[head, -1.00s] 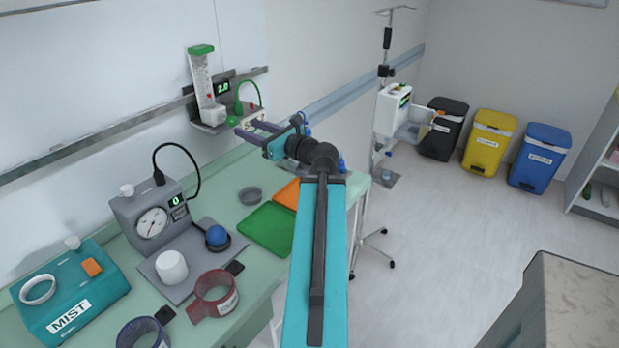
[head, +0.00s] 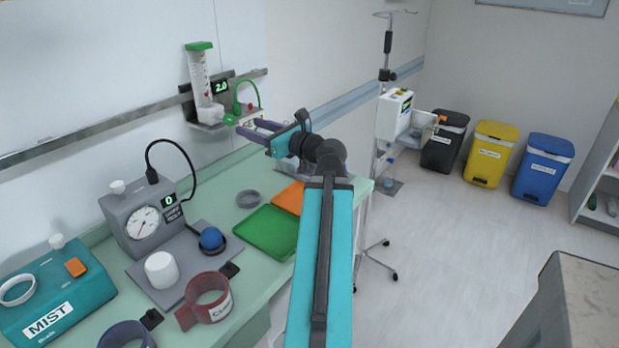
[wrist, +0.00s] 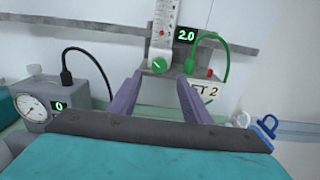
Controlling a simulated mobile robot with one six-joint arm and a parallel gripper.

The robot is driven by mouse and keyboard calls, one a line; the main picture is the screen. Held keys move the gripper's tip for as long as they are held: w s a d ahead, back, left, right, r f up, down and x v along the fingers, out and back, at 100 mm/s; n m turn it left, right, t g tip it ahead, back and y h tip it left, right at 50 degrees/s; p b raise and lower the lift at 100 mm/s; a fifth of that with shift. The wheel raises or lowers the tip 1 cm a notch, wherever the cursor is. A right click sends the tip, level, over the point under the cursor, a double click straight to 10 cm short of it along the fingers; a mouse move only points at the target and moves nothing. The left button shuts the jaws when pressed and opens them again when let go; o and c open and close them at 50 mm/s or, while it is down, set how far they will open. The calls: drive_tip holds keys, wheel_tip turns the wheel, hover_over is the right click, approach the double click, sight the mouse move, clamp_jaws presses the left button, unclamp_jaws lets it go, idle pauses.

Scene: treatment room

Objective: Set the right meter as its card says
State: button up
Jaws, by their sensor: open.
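A flow meter with a clear tube and green cap (head: 201,75) stands on the wall rail; its base also shows in the wrist view (wrist: 160,45). Its green display reads 2.0 (wrist: 185,37). A green knob (wrist: 159,65) is on its front. A white card (wrist: 204,89) at its right reads "ET 2", its left part hidden by my right finger. My gripper (wrist: 158,80) is open and empty, with its purple fingers on either side of the knob's line of sight. I cannot tell whether they touch it. In the head view my gripper (head: 250,128) is just right of the meter.
A grey gauge box (head: 141,222) showing 0, a teal MIST box (head: 55,318), cuffs, a white cup (head: 161,270) and a green tray (head: 266,232) crowd the bench. A green hose (wrist: 226,60) loops right of the meter. A drip stand (head: 386,110) is beyond the bench.

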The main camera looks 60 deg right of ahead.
drive_tip(key=shift+s+a+f+b, duration=0.15)
drive_tip(key=shift+s+b, duration=0.3)
drive_tip(key=shift+b, duration=0.95)
